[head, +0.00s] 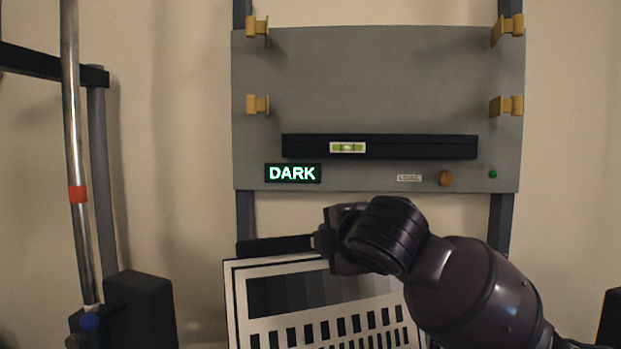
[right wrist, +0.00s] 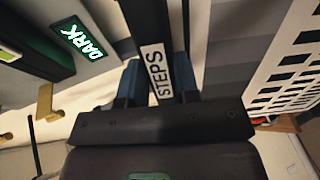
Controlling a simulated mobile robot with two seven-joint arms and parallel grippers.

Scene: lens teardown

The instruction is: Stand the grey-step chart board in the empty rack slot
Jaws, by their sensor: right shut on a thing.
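The grey-step chart board (head: 235,305) is low in the middle of the head view, a pale panel with a dark strip of grey steps above rows of black squares. It is slightly tilted in the picture, and its lower part is cut off. My right gripper (head: 325,240) is shut at a dark bar along its top. My right arm covers the board's right part. I cannot make out the empty rack slot. My left gripper is not in view.
A grey wall panel (head: 380,80) stands behind, with yellow clips (head: 257,104), a black bar with a bubble level (head: 347,147) and a lit "DARK" sign (head: 293,173). A metal pole (head: 75,140) with a red band stands at the left.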

